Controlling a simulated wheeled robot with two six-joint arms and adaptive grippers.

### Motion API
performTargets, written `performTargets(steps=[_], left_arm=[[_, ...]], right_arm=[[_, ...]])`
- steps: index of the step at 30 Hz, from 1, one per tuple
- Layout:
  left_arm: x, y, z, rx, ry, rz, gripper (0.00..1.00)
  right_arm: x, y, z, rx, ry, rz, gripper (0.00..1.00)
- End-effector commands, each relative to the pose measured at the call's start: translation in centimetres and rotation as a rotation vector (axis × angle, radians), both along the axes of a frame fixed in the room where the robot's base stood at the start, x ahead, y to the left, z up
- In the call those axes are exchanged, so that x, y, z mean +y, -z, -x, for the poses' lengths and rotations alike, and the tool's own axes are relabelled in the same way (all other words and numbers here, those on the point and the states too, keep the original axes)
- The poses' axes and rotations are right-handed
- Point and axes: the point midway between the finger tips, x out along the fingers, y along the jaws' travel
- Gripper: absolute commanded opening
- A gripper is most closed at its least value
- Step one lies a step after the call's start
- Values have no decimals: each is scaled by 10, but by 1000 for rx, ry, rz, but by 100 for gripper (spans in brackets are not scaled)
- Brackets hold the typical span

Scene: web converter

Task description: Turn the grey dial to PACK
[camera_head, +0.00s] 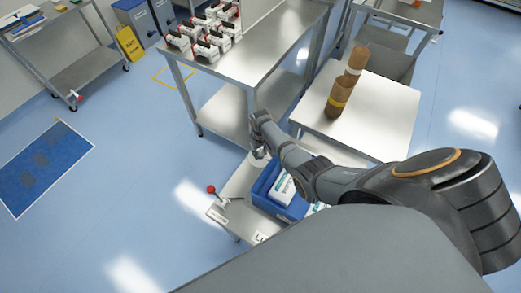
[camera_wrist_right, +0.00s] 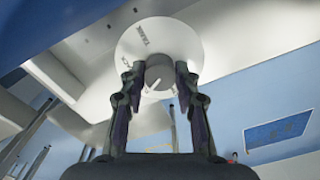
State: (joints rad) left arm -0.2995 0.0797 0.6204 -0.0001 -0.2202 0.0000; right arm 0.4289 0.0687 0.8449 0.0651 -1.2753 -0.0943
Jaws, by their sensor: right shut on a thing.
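The grey dial (camera_wrist_right: 160,75) sits at the middle of a round white plate (camera_wrist_right: 128,45) in the right wrist view. Dark lettering runs round the plate, partly cut by the finger; a light pointer mark shows at the dial's lower edge. My right gripper (camera_wrist_right: 160,68) is shut on the dial, with one finger on each side. Which label the mark points at I cannot tell. In the head view my right arm reaches down and left to a low metal stand, and its wrist hides the dial. My left gripper is not in view.
A blue bin (camera_head: 274,203) with white packs stands beside my right arm. A red-knobbed lever (camera_head: 211,189) is at the stand's left. A steel table (camera_head: 250,58) holds several boxes; another table (camera_head: 375,115) bears brown rolls (camera_head: 342,92). Open blue floor lies left.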

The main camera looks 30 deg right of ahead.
Motion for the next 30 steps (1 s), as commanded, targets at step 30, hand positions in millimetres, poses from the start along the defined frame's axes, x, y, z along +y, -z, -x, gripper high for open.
performTargets(steps=[30], left_arm=[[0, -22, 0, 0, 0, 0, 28]], right_arm=[[0, 0, 0, 2, 882, 0, 0]])
